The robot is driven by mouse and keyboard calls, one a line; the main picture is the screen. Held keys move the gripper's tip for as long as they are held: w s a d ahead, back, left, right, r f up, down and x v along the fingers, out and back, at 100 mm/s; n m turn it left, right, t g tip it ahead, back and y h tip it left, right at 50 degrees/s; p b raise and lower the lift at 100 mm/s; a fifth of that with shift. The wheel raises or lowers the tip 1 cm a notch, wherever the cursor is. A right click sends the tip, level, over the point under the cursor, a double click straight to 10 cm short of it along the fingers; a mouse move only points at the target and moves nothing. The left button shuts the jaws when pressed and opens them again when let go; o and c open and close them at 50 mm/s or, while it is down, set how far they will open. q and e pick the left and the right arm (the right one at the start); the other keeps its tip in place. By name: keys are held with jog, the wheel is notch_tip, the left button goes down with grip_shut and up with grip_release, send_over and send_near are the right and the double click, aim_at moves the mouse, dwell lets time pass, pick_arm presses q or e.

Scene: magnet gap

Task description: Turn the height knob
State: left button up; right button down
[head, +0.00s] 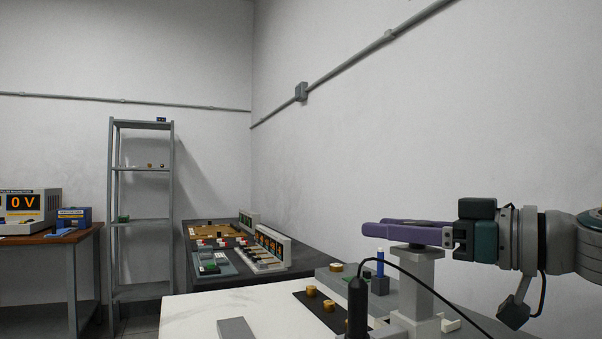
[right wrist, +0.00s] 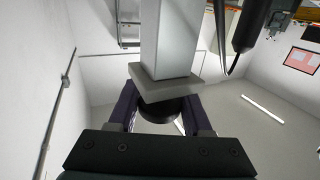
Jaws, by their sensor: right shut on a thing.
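The height knob is a black disc (right wrist: 160,112) on the capped end of a light grey post (right wrist: 172,40). In the head view the post (head: 416,285) stands upright on the white table at the right. My right gripper (head: 395,232), with purple fingers, reaches in from the right at the post's top. Its fingers, also in the right wrist view (right wrist: 160,108), are shut on the knob from both sides. In the head view the fingers mostly hide the knob. My left gripper is not in view.
A black probe (head: 357,305) with a cable stands close to the post on the white table (head: 195,315). A blue upright piece (head: 380,263) and brass discs (head: 311,291) are nearby. A dark bench (head: 310,263) with devices and a shelf rack (head: 141,221) stand behind.

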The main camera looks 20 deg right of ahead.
pick_arm(q)
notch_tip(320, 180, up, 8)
jog(key=p, duration=0.6)
pick_arm(e)
jog(key=d+m+h+b, duration=0.1)
jog(key=m+h+b, duration=0.1)
jog(key=m+h, duration=0.2)
jog(key=d+m+h+b, duration=0.1)
jog(key=m+h+b, duration=0.2)
jog(key=h, duration=0.5)
jog(key=d+m+h+b, duration=0.1)
jog(key=m+h+b, duration=0.1)
jog(key=m+h, duration=0.3)
jog(key=shift+f+g+h, duration=0.25)
jog(key=shift+g+h, duration=0.15)
jog(key=shift+h, duration=0.4)
pick_arm(q)
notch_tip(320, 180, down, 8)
jog(key=b, duration=0.1)
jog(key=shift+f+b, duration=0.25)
jog(key=shift+b, duration=0.15)
pick_arm(e)
jog(key=shift+s+d+r+m+g+h, duration=0.15)
jog(key=shift+r+m+g+h, duration=0.2)
jog(key=shift+m+h, duration=0.3)
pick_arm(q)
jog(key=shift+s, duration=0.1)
